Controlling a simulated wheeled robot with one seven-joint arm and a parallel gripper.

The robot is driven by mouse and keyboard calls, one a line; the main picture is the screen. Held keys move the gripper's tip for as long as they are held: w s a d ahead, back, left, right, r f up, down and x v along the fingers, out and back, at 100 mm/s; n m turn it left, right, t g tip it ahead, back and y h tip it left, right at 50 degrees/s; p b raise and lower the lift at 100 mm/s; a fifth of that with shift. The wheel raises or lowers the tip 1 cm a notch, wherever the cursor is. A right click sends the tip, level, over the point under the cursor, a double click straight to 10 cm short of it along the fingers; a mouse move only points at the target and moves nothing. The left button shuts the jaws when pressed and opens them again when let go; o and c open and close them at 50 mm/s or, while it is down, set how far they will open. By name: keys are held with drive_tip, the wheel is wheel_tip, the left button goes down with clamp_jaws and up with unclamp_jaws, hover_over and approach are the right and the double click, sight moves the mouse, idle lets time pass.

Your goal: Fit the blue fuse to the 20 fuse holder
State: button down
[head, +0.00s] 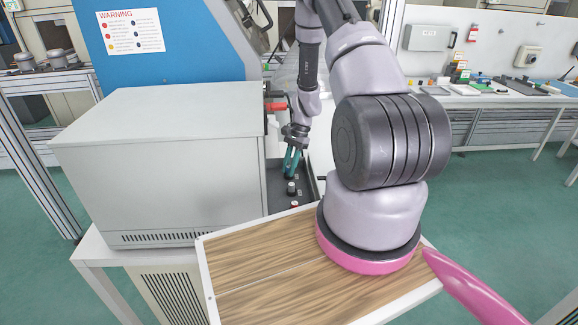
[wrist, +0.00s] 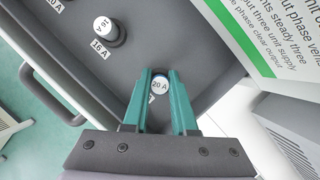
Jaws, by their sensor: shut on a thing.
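My gripper (wrist: 160,84) has teal fingers and is shut on a fuse (wrist: 160,87) with a round white face marked "20 A". A thin bluish rim shows around the face; the fingers hide its body. It is over the dark floor of the grey panel tray, and a white label is mostly hidden just below it. I cannot tell whether it sits in a holder. In the head view my gripper (head: 291,162) points down at the dark panel beside the grey cabinet.
A fuse with a white "16 A" cap (wrist: 103,27) stands in a dark holder up and left, by a "16 A" label (wrist: 101,49). Another label is cut off at the top left. The tray wall and a green-striped text sign (wrist: 258,35) lie right. A wood-topped table (head: 260,268) is nearer.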

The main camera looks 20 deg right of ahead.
drive_tip(key=shift+f, duration=0.1)
drive_tip(key=c, duration=0.6)
unclamp_jaws()
drive_tip(key=shift+f, duration=0.1)
drive_tip(key=shift+c, duration=0.2)
drive_tip(key=shift+s, duration=0.15)
drive_tip(key=shift+s+a, duration=0.1)
drive_tip(key=v, duration=1.1)
drive_tip(key=shift+w, duration=0.3)
